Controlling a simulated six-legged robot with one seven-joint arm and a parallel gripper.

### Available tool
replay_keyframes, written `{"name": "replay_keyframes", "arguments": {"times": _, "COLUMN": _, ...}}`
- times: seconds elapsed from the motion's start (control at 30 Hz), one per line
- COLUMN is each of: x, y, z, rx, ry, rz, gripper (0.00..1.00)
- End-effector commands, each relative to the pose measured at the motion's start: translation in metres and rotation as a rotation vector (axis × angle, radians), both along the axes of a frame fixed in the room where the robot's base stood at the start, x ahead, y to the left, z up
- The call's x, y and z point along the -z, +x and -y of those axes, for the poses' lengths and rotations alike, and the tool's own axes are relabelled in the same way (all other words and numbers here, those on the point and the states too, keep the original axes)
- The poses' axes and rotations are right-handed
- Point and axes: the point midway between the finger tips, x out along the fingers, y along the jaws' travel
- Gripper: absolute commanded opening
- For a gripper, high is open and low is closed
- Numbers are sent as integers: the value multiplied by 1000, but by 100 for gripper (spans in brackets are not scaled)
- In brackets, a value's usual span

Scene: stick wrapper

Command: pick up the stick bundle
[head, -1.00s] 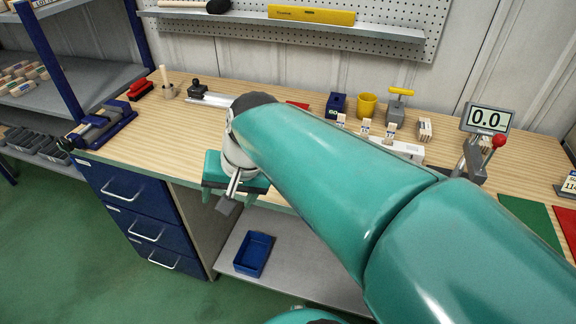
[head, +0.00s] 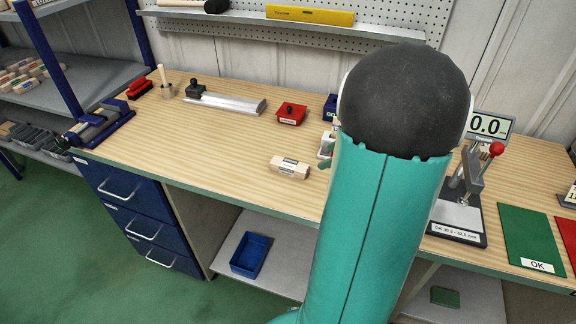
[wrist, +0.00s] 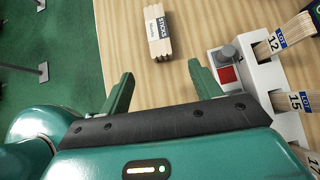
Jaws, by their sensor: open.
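The stick bundle (head: 290,167) is a pale wooden block of sticks with a white label, lying on the workbench near its front edge. In the wrist view the bundle (wrist: 158,34) shows its "STICKS" label and lies ahead of my gripper (wrist: 160,77), roughly between the lines of the two fingers. My gripper is open and empty, its green fingers apart and not touching the bundle. In the head view my arm hides most of the gripper.
A red box (head: 291,113) and a metal rail (head: 225,103) lie farther back. The bench left of the bundle is clear.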

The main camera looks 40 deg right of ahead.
Motion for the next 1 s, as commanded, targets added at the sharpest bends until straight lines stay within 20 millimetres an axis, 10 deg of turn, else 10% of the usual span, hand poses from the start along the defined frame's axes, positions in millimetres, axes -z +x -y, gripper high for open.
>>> {"name": "replay_keyframes", "arguments": {"times": 1.0, "x": 81, "y": 78, "z": -31, "rx": -6, "ry": -3, "rz": 0, "gripper": 63}}
